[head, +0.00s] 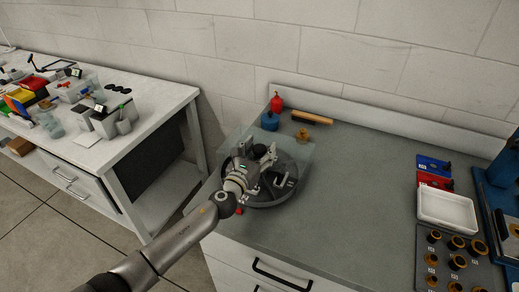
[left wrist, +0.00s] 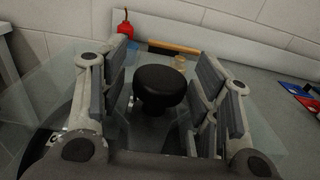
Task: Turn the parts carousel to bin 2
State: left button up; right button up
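The parts carousel (head: 268,203) is a dark round tray on the grey bench, with a clear sheet around its top. A black knob (head: 260,151) stands at its middle and shows large in the left wrist view (left wrist: 160,85). My left gripper (head: 255,158) reaches over the carousel from the front left. Its fingers (left wrist: 160,100) are open, one on each side of the knob, with gaps visible between pads and knob. The gripper hides much of the carousel's left side. Bin numbers are too small to read. My right gripper is not in view.
Behind the carousel are a red bottle (head: 276,103), a blue container (head: 270,122), a brass-coloured part (head: 302,135) and a wooden-coloured rod (head: 311,118). A white tray (head: 447,211) and a rack of dark cylinders (head: 450,262) are at right. The bench between is clear.

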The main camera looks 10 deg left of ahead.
pick_arm(q)
jog(key=v, duration=1.2)
jog(key=shift+s, duration=0.1)
dwell(0.4)
